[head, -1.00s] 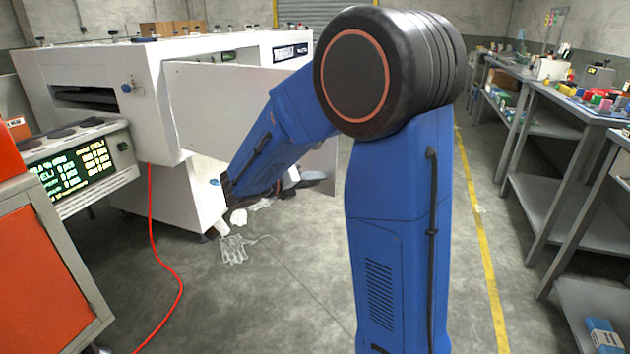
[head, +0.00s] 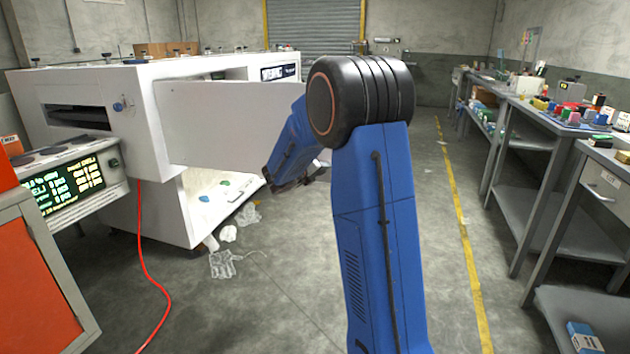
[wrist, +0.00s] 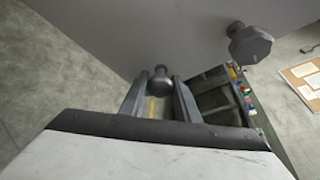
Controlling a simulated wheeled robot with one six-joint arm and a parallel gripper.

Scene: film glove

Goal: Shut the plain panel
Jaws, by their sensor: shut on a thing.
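The plain panel (head: 225,122) is a wide, pale, blank door standing out from the front of the white machine (head: 130,185). It is open, and part of it is behind my blue arm. In the wrist view the panel (wrist: 130,28) is a grey surface across the top. My gripper (wrist: 160,88) has its two fingers closed around a dark round knob (wrist: 160,75) on it. A second knob (wrist: 250,44) stands free at the upper right. In the head view the fingers and knob are hidden behind the arm.
A red cable (head: 142,270) and clear crumpled litter (head: 232,262) lie on the floor before the machine. An orange cabinet (head: 40,275) stands at the left. Workbenches (head: 560,125) line the right side.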

